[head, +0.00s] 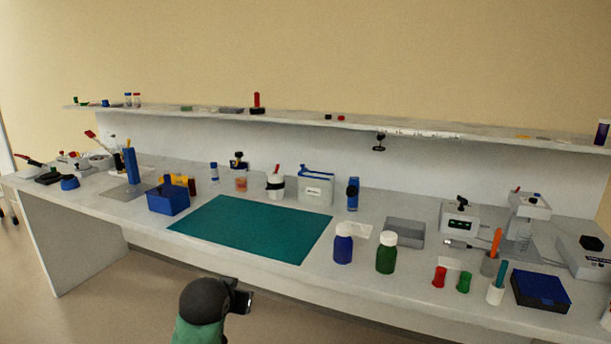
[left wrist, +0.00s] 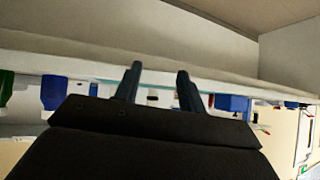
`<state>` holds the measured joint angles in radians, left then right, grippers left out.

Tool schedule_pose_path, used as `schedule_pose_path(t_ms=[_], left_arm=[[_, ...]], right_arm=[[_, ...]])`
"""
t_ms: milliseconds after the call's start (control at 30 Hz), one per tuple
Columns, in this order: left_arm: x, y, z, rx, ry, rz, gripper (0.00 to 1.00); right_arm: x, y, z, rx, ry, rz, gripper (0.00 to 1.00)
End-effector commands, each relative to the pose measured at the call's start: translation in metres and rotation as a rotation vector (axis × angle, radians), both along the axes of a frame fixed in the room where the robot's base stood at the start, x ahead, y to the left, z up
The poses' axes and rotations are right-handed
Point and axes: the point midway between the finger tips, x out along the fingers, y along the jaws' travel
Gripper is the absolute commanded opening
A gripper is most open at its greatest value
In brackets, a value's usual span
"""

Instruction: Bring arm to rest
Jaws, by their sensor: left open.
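My left arm (head: 205,310) rises from the bottom edge of the head view, in front of the bench and apart from it. Its dark gripper (head: 241,299) shows small at the right end of the arm, below the green mat in the picture. In the left wrist view the two dark fingers of my left gripper (left wrist: 158,82) stand apart with nothing between them. The gripper is open and empty. My right arm and gripper are in neither view.
A long bench carries a bare teal mat (head: 255,229), a blue box (head: 168,199), a blue bottle (head: 343,244), a green bottle (head: 386,254) and a dark blue case (head: 540,291). A shelf (head: 300,118) runs along the back. Open floor (head: 110,300) lies in front.

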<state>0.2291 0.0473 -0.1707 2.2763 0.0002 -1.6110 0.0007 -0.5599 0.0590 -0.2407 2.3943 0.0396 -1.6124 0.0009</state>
Motion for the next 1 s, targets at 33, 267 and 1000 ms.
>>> schedule_pose_path(t_ms=[33,267,1000], left_arm=[[-0.017,-0.004,-0.005,-0.007,0.022,-0.013,0.4],[-0.085,-0.015,-0.04,-0.036,0.112,-0.053,0.4],[-0.315,-0.027,-0.161,-0.063,0.559,-0.072,0.4]], right_arm=[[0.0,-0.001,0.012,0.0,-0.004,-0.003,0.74],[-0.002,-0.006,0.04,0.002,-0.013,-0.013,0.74],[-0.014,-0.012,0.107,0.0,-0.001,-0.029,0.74]])
